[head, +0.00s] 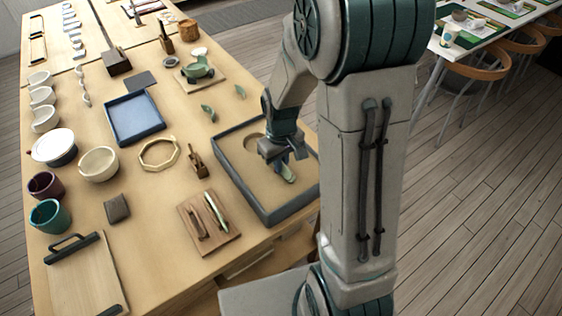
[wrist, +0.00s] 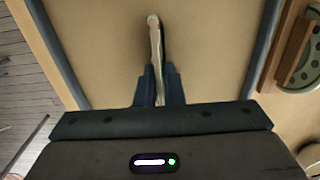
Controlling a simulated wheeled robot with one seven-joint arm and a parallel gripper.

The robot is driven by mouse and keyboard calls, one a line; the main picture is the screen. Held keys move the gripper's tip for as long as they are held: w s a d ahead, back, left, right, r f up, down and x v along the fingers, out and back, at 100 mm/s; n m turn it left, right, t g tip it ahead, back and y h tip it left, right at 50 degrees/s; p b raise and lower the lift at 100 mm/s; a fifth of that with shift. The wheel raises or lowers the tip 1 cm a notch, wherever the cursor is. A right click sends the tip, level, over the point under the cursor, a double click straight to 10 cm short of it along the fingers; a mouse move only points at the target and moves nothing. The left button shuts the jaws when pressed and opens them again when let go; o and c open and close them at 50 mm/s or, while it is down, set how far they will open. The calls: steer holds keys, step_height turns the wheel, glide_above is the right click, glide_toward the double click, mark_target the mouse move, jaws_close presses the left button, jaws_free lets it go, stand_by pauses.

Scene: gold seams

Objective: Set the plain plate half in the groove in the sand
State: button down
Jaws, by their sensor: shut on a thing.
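The plain plate half (head: 288,173) is a thin pale piece, partly hidden by my gripper (head: 283,157) in the head view. In the wrist view the plate half (wrist: 154,42) stands edge-on, upright between the fingers of my gripper (wrist: 159,85). My gripper is shut on it, over the sand tray (head: 237,192). Sand (wrist: 95,45) fills the wrist view around the piece. A curved mark (head: 253,140) shows in the sand just left of my gripper and may be the groove. Whether the piece touches the sand I cannot tell.
A wooden board with tools (head: 208,225) lies left of the tray, near a small wooden stand (head: 197,163). A blue tray (head: 133,117), an octagonal ring (head: 159,153) and bowls stand further left. A green piece on a board (head: 200,70) is behind.

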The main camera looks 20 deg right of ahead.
steer(key=shift+f, duration=0.15)
stand_by(0.7)
steer(key=c, duration=1)
jaws_free()
steer(key=shift+r+p, duration=2.15)
steer(key=shift+r, duration=0.9)
